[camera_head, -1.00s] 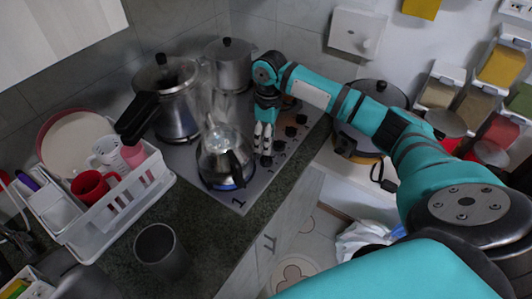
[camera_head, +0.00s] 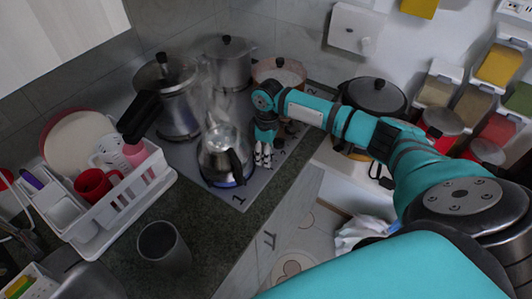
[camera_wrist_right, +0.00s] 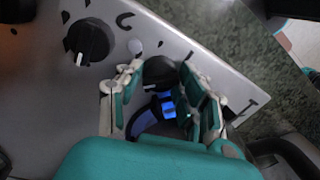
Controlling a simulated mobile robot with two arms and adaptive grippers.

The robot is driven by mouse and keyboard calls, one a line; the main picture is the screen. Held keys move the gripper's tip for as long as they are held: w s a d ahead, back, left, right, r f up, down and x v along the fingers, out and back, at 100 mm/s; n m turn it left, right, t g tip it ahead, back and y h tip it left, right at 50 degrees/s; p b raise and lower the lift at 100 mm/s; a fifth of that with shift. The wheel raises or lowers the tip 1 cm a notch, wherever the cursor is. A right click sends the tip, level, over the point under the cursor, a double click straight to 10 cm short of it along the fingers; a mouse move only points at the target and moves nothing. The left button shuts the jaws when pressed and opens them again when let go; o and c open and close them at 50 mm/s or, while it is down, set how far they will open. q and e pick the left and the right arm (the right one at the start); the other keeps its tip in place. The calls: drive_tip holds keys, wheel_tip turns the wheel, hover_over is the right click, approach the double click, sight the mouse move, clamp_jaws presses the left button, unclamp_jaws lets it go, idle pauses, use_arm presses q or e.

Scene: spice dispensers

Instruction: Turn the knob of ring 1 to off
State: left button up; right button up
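The stove (camera_head: 222,192) carries a figure 1 at its near corner. A steaming kettle (camera_head: 217,155) stands on the ring there, with a blue glow under it. My right gripper (camera_head: 263,160) points down over the nearest knob at the stove's right edge and largely hides it. In the right wrist view, this dark knob (camera_wrist_right: 159,72) sits between the fingertips of my right gripper (camera_wrist_right: 160,76). The fingers are apart, with a narrow gap on each side of the knob. Another knob (camera_wrist_right: 88,41) with a white mark is to the left. My left gripper is not in view.
A pressure cooker (camera_head: 180,110), a tall pot (camera_head: 229,65) and another pot (camera_head: 279,72) stand behind the kettle. A white dish rack (camera_head: 120,205) is at the left, and a grey cup (camera_head: 162,246) stands in front of the stove.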

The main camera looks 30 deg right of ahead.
drive_tip(key=c, duration=0.6)
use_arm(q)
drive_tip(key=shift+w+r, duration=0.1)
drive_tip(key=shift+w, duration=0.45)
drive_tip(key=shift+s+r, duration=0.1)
use_arm(e)
drive_tip(key=shift+r, duration=0.1)
drive_tip(key=shift+n+p, duration=0.45)
drive_tip(key=shift+n, duration=0.15)
drive_tip(key=shift+r+n+p, duration=0.1)
drive_tip(key=shift+n+p, duration=0.45)
drive_tip(key=shift+n, duration=0.55)
drive_tip(key=n+p, duration=0.1)
drive_tip(key=n, duration=0.2)
drive_tip(key=shift+w+n, duration=0.1)
drive_tip(key=shift+n, duration=0.2)
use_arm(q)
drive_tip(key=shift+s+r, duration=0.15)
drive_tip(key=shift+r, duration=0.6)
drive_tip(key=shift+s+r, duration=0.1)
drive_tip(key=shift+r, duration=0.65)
use_arm(e)
drive_tip(key=shift+n+h, duration=0.3)
drive_tip(key=shift+n, duration=1.1)
